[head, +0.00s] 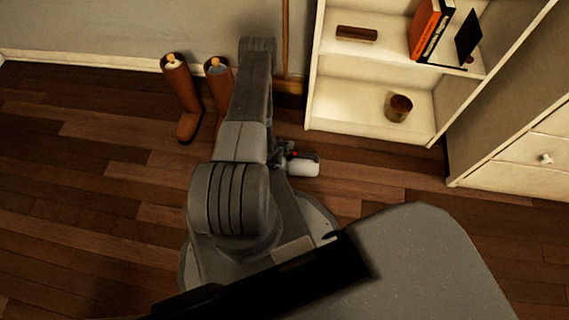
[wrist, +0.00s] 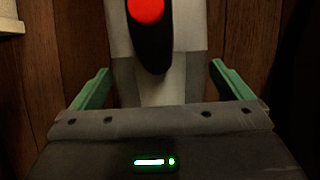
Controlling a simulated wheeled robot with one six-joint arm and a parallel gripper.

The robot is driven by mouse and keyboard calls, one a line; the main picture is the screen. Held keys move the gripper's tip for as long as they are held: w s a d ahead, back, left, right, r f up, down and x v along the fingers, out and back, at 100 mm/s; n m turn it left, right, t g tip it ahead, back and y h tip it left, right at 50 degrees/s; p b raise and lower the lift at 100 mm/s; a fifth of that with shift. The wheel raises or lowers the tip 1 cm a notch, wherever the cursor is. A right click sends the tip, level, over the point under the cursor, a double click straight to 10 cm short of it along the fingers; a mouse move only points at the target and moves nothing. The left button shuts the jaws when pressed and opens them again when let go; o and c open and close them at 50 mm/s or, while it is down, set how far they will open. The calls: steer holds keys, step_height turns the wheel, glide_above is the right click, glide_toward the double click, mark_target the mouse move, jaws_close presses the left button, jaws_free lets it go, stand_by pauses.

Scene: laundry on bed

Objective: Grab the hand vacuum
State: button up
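The hand vacuum (head: 303,167) lies on the wooden floor just right of my arm in the head view, its white end showing with a bit of red; my arm hides the rest. In the wrist view the hand vacuum (wrist: 188,65) is a pale grey-white body with a black part and a red button. My gripper (wrist: 160,68) has its two green fingers spread wide, one on each side of the pale body. Narrow gaps seem to show between fingers and body; contact is not clear. In the head view the gripper is mostly hidden behind my arm.
A pair of brown boots (head: 182,98) stands left of my arm by the wall. A white shelf (head: 350,107) with books and a brown cup (head: 398,107) stands at the back right. A white drawer unit (head: 520,160) is at the right. Floor at the left is clear.

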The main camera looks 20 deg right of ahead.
steer(key=c, duration=1.4)
steer(key=shift+c, duration=0.2)
steer(key=shift+r, duration=0.15)
